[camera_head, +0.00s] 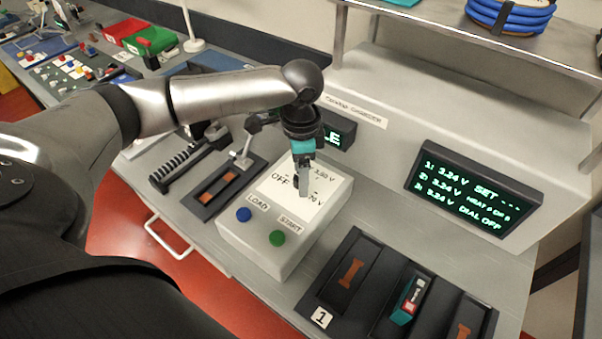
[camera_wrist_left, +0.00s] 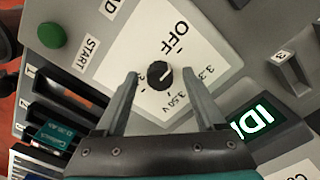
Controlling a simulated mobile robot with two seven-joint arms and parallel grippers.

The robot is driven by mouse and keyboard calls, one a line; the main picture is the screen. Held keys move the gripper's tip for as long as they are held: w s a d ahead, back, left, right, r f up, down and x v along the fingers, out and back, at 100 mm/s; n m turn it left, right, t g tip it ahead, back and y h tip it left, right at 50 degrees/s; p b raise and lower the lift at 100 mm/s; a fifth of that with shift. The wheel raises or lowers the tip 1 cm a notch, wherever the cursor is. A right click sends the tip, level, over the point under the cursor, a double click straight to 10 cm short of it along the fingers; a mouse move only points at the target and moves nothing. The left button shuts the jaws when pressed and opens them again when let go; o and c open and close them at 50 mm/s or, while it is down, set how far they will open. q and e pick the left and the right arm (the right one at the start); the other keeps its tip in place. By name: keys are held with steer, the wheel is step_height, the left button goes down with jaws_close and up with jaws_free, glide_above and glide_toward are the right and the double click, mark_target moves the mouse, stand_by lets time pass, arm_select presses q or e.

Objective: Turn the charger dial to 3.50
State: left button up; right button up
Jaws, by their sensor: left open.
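The charger (camera_head: 262,238) is a pale box with a white dial face, a blue LOAD button (camera_head: 243,214) and a green START button (camera_head: 277,238). My left gripper (camera_head: 304,188) points down over the dial face and hides the dial in the head view. In the left wrist view, the black dial (camera_wrist_left: 160,77) lies between the two open fingers (camera_wrist_left: 161,75), with a gap on each side. Labels OFF and 3.50 V show around it; other labels are partly covered. The dark display (camera_head: 474,194) reads DIAL OFF and SET with dashes. My right gripper is not in view.
A battery tray (camera_head: 345,318) with a teal battery (camera_head: 409,300) in one slot sits right of the charger. A dark holder (camera_head: 222,190) and a ribbed black tool (camera_head: 176,168) lie to its left. The back panel with a shelf (camera_head: 480,40) rises behind.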

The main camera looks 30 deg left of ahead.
arm_select(q)
jaws_close()
stand_by(0.7)
